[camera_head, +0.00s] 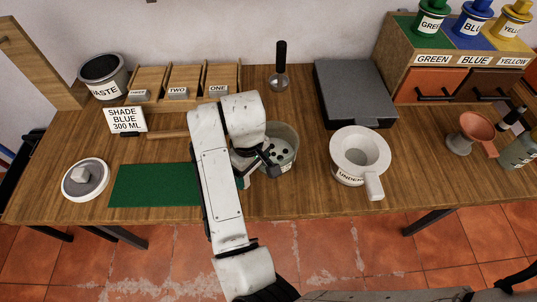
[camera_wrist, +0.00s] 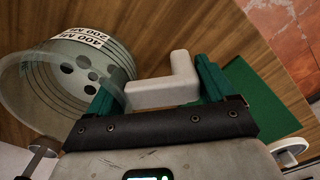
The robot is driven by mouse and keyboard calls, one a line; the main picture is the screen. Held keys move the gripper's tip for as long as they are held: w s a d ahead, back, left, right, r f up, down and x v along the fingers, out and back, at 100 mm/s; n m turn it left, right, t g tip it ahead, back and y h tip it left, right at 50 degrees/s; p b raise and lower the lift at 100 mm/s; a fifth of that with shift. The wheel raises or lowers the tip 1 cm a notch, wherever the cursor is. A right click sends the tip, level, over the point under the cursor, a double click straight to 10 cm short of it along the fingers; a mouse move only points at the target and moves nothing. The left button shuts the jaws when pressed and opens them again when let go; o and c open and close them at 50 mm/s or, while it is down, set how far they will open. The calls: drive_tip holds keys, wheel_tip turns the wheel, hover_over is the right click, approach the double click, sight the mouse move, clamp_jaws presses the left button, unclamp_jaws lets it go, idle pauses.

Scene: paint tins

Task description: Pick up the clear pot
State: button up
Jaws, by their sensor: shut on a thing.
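The clear pot (camera_head: 285,138) is a see-through vessel with a pale handle, near the middle of the table in the head view. It fills the left of the wrist view (camera_wrist: 50,85), where a white label with numbers and dark round spots show on it. My gripper (camera_wrist: 160,88) is shut on the pot's pale handle (camera_wrist: 172,82), with a green finger on each side. In the head view my gripper (camera_head: 258,165) is at the pot's left side, and my arm hides part of the handle. I cannot tell whether the pot touches the table.
A white pot with a handle (camera_head: 358,160) stands to the right. A dark grey box (camera_head: 352,88) and a round-bottomed tool with a black handle (camera_head: 280,75) are behind. A green mat (camera_head: 155,184) and a lidded dish (camera_head: 85,178) lie left. A copper funnel (camera_head: 474,130) is far right.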

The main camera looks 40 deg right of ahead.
drive_tip(key=shift+r, duration=0.15)
drive_tip(key=shift+r, duration=0.55)
wheel_tip(320, 180, up, 2)
drive_tip(key=shift+d+r, duration=0.1)
drive_tip(key=shift+r, duration=0.15)
drive_tip(key=s+d+r+p, duration=0.4)
drive_tip(key=s+d+r, duration=0.4)
drive_tip(key=s, duration=0.3)
drive_tip(key=shift+d+r, duration=0.25)
drive_tip(key=shift+r, duration=0.35)
drive_tip(key=o, duration=1)
drive_tip(key=c, duration=0.6)
